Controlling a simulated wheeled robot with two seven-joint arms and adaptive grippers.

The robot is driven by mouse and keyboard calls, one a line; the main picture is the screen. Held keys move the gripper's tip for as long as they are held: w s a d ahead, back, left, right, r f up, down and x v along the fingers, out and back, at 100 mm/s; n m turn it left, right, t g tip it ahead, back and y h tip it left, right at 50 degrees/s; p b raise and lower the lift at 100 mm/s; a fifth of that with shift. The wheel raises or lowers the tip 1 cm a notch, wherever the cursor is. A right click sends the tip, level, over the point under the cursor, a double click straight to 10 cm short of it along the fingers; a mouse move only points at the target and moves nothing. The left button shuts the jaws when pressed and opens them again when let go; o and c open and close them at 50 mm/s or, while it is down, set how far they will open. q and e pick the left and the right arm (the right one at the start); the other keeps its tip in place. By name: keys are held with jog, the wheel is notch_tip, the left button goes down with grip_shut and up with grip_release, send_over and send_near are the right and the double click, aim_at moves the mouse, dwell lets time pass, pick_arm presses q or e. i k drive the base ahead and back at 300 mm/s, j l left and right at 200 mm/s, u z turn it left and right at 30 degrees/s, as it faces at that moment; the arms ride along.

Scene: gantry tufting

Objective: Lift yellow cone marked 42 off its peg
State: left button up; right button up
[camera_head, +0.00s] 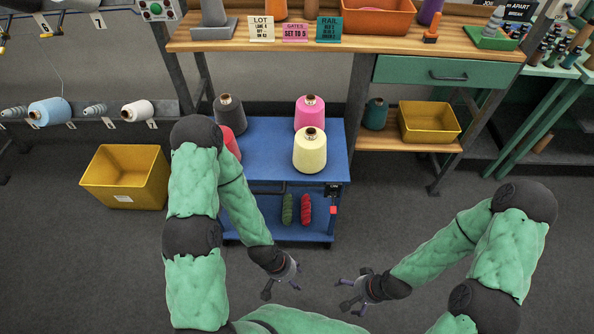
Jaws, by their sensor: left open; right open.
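A pale yellow cone (310,151) stands upright on the top of the blue cart (265,160), at its front right. I cannot read a number on it, and any peg under it is hidden. A pink cone (309,112) stands just behind it. My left gripper (281,291) is open and empty, low in front of the cart and below the yellow cone in the picture. My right gripper (347,293) is open and empty, a little to the right of the left one. Neither gripper touches a cone.
A dark grey cone (229,113) and a red cone (231,143), partly behind my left arm, stand on the cart. Green and red skeins (305,209) lie on its lower shelf. A yellow bin (125,177) is on the floor at left. A wooden bench (350,42) stands behind.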

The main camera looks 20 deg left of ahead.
aim_at(309, 147)
jog(key=i+l, duration=0.25)
jog(key=l, duration=0.15)
jog(key=i+l, duration=0.25)
jog(key=l, duration=0.15)
jog(key=i+l+u, duration=0.1)
jog(key=u, duration=0.35)
jog(key=l+u, duration=0.15)
jog(key=u, duration=0.35)
jog(key=l+u, duration=0.2)
jog(key=u, duration=0.25)
jog(key=i, duration=0.05)
